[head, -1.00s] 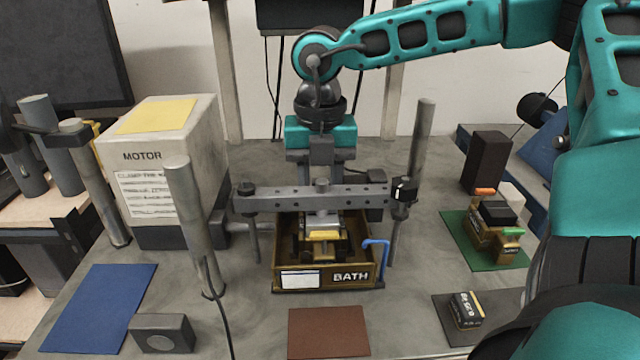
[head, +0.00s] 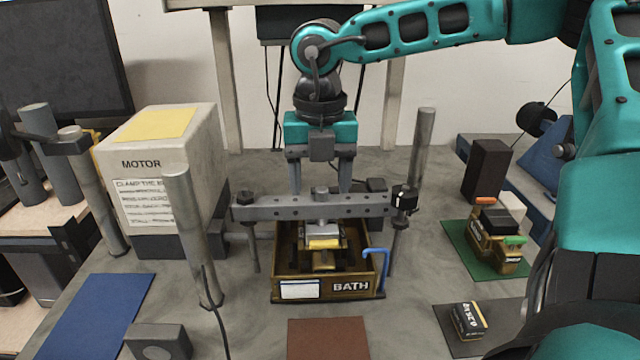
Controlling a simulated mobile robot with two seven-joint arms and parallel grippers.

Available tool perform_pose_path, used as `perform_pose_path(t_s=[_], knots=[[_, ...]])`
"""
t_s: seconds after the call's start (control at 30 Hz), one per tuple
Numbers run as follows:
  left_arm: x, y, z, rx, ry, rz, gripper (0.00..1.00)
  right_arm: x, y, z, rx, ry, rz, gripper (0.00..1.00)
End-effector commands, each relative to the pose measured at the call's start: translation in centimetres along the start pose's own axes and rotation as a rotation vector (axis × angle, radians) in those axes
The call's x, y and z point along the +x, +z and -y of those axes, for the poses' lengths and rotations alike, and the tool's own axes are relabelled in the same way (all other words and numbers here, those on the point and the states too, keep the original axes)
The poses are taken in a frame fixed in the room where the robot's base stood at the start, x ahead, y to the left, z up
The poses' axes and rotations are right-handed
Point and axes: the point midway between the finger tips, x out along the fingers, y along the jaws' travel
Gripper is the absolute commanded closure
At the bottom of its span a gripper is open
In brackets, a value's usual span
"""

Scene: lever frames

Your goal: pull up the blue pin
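My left gripper is not in view.
The crossbar spans above the box, near the pin's left. A metal post (head: 192,235) stands at left and another (head: 422,150) behind the pin. The motor box (head: 150,185) is at left. A brown mat (head: 328,338) lies bare in front.

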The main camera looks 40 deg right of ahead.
Motion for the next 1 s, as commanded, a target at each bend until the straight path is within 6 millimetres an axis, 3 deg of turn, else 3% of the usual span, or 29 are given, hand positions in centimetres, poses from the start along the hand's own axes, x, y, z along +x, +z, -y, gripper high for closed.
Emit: perform_pose_path(t_s=[0.23,0.37,0.8,1.0], knots=[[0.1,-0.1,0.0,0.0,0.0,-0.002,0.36,0.1,0.0,0.0,0.0,-0.001,-0.002,0.36],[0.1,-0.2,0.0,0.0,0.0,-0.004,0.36,-0.9,0.0,0.0,0.001,0.001,0.0,0.36],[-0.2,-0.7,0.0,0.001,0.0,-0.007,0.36,-10.0,0.1,0.0,0.002,0.001,0.003,0.36],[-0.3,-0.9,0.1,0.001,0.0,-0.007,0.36,-12.4,0.0,0.0,0.001,-0.001,0.0,0.36]])
